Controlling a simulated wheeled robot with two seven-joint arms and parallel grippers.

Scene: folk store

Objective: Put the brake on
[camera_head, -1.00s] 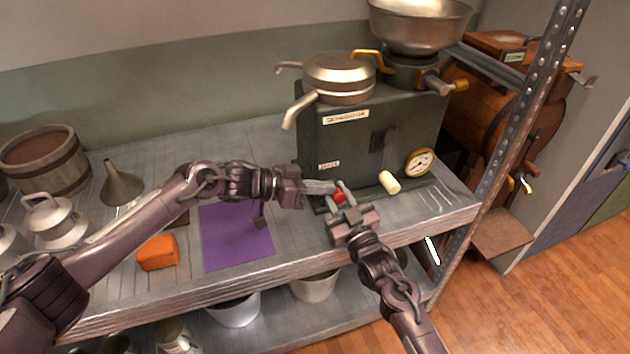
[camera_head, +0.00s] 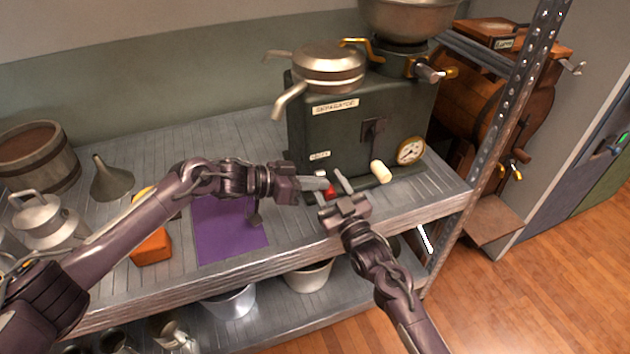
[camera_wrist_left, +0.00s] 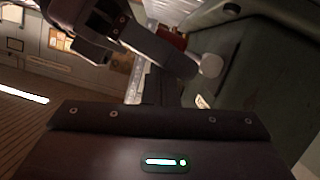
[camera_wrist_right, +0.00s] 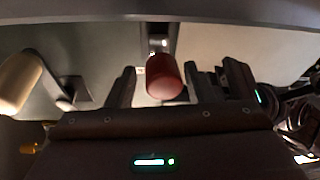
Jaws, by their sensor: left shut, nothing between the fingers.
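A small red knob (camera_head: 330,192), which looks like the brake handle, is low on the front of the dark green separator box (camera_head: 345,130). In the right wrist view the red knob (camera_wrist_right: 163,77) hangs on a dark bar, between the fingers of my open right gripper (camera_head: 334,190), with gaps on both sides. My left gripper (camera_head: 320,184) is shut and empty, its tips just left of the knob and close to it. In the left wrist view the red knob (camera_wrist_left: 173,39) is partly hidden behind the dark fingers.
A crank with a cream handle (camera_head: 380,171) and a round gauge (camera_head: 410,151) are right of the knob. A spouted metal bowl (camera_head: 328,65) tops the box. A purple mat (camera_head: 228,235), orange block (camera_head: 152,246) and funnel (camera_head: 110,180) are on the shelf (camera_head: 290,240) to the left.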

